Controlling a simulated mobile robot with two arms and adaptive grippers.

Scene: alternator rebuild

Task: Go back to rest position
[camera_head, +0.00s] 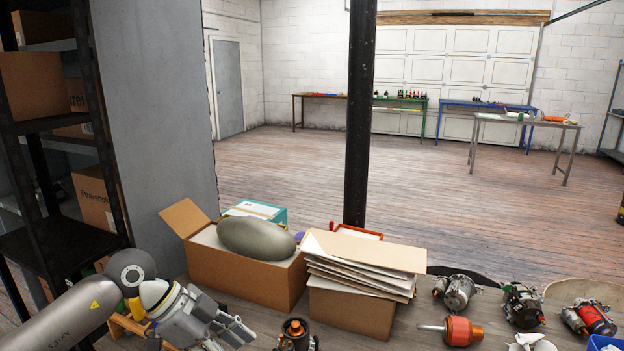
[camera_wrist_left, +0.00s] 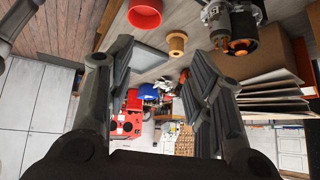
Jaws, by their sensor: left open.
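My left arm comes in from the lower left in the head view. My left gripper (camera_head: 235,328) is over the front left of the workbench, left of a dark part with an orange top (camera_head: 296,332). In the left wrist view, its two fingers (camera_wrist_left: 160,78) stand wide apart with nothing between them. My right gripper is in neither view.
An open cardboard box (camera_head: 245,275) with a grey rounded object stands behind the gripper. A box with stacked envelopes (camera_head: 350,312) is beside it. Alternator parts (camera_head: 458,292) lie at the right. A dark shelf (camera_head: 60,240) stands at the left.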

